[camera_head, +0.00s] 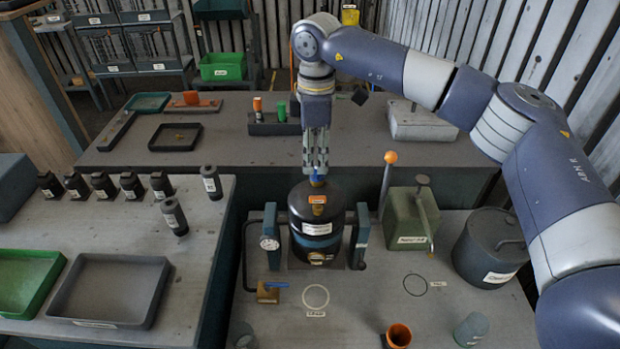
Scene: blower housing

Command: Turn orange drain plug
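My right gripper (316,172) points straight down over the top of the black cylindrical housing (318,226), its fingers fairly close together. A small blue piece shows at the fingertips; I cannot tell whether the fingers grip it. An orange fitting (318,198) with a brass-coloured part below it sits on the housing's upper front, just under the gripper. I cannot tell for sure that this is the drain plug. An orange-topped plug (257,104) stands in a dark holder on the back table. My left gripper is out of view.
A green box (408,219) with an orange-knobbed lever (390,158) stands right of the housing, and a dark lidded pot (489,248) farther right. A gauge (269,243) is on the left. An orange cup (398,335) stands in front.

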